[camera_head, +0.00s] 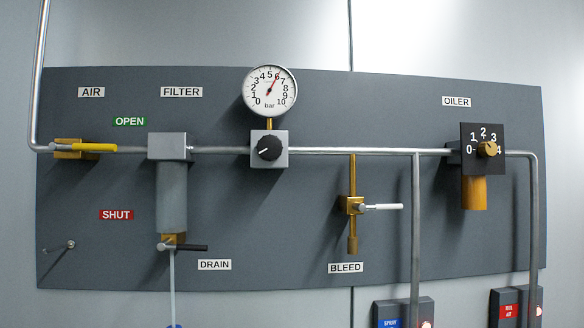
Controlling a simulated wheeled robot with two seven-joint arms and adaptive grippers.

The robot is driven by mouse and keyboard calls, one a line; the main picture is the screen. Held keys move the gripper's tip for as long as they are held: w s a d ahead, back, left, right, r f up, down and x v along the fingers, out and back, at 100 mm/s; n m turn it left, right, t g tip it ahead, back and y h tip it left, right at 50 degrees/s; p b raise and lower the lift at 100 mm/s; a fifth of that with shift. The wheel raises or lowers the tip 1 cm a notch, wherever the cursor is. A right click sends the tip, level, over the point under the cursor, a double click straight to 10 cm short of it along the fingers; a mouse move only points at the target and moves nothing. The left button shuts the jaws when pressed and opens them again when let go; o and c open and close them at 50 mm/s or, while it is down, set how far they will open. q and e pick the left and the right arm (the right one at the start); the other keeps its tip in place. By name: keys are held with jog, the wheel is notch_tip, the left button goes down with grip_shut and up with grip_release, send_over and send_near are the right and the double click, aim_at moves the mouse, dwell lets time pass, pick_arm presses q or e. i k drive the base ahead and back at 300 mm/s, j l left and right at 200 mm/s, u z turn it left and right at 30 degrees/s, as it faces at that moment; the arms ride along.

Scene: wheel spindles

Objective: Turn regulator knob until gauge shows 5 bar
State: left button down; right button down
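The regulator knob (269,148) is black and round, on a square grey regulator block (283,162) in the pipe. Its white pointer line points left and slightly down. The gauge (270,103) is a round white dial marked 0 to 10 bar, directly above the regulator on a short brass stem. Its red needle points up and to the right, close to the 6. Neither of my grippers shows in the head view, and nothing touches the knob.
On the grey panel (330,220) are the yellow AIR lever (95,147), the FILTER (172,195), the black DRAIN lever (190,247), the white-handled BLEED valve (380,206) and the OILER dial (487,149). The space around the knob is clear. Boxes (400,308) sit at lower right.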

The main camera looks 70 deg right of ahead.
aim_at(269, 148)
jog(key=z, duration=2.55)
